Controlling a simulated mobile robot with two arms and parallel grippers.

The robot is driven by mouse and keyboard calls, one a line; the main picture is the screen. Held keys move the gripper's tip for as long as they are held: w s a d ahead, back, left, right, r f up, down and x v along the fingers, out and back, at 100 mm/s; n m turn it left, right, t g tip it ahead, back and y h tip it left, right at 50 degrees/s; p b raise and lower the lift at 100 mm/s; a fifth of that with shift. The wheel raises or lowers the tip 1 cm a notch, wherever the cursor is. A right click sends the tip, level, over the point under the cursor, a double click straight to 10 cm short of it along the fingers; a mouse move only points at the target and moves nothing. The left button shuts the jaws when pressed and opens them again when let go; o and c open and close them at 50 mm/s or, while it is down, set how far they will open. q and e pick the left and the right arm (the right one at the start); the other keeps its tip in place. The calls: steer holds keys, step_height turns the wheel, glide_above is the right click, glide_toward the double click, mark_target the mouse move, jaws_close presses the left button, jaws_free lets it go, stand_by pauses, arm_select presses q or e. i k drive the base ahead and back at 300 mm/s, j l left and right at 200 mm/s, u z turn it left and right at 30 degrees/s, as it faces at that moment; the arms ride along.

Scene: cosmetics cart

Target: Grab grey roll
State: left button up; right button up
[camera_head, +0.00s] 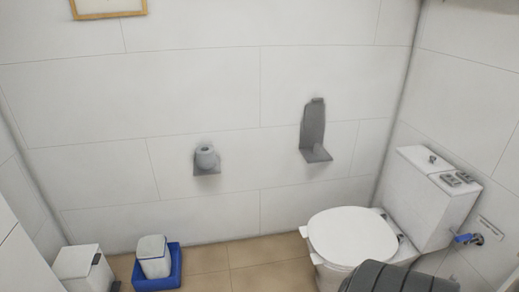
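A grey roll (206,157) sits upright on a small grey wall holder (207,171) on the back wall, left of the middle of the head view. Its top shows a darker round opening. Neither of my grippers is in view, and nothing touches the roll.
A taller grey wall bracket with a shelf (313,130) hangs to the right. A white toilet (352,237) stands at the right. At lower left are a white bin (84,268) and a white container (152,257) in a blue tray (176,268). A dark ribbed object (400,279) is cut off below.

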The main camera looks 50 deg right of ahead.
mark_target(205, 154)
steer(key=z, duration=1.25)
steer(key=i+l+u, duration=0.15)
steer(key=i, duration=0.15)
